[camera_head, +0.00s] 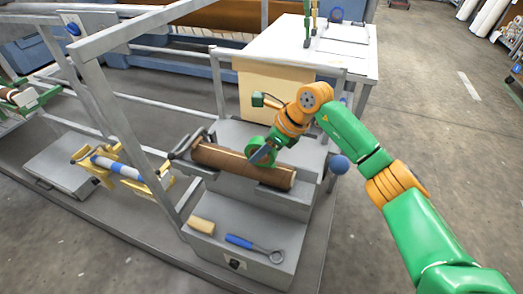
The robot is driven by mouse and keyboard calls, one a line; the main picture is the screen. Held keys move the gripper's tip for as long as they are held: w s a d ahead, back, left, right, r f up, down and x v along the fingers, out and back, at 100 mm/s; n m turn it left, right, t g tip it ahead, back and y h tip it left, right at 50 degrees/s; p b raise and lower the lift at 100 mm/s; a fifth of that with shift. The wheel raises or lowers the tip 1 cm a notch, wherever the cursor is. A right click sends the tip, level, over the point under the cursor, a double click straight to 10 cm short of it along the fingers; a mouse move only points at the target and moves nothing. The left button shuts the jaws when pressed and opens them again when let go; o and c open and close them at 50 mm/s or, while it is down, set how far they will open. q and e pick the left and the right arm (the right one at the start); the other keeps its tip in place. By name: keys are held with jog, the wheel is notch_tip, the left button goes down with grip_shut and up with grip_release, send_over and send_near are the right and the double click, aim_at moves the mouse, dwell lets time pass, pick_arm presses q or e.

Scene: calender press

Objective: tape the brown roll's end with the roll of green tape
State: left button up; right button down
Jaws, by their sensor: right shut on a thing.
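The brown roll (222,160) lies across the grey stand near the middle of the view, tilted slightly down to the right. My right gripper (264,154) reaches in from the right over the brown roll. It is shut on the roll of green tape (254,146), whose green ring shows just left of the jaws. The tape is at the upper side of the brown roll, and I cannot tell whether they touch. The gripper covers part of the brown roll. The roll's loose end cannot be made out. My left gripper is not in view.
A grey box (225,258) in front holds a tan block (202,225) and a blue-handled tool (255,246). A yellow holder with a blue-and-white roller (118,168) stands left. Grey frame bars (110,110) rise between.

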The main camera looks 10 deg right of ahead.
aim_at(247, 147)
jog(key=shift+w+a, duration=0.35)
jog(key=shift+a, duration=0.05)
jog(key=shift+w+a, duration=0.1)
jog(key=shift+a, duration=0.05)
jog(key=shift+w+a, duration=0.15)
jog(key=shift+a, duration=0.15)
jog(key=shift+w+a, duration=0.35)
jog(key=shift+a, duration=0.15)
jog(key=shift+w+a, duration=0.1)
jog(key=shift+w+a, duration=0.2)
jog(key=shift+a, duration=0.15)
jog(key=shift+w+a, duration=0.35)
jog(key=shift+a, duration=0.1)
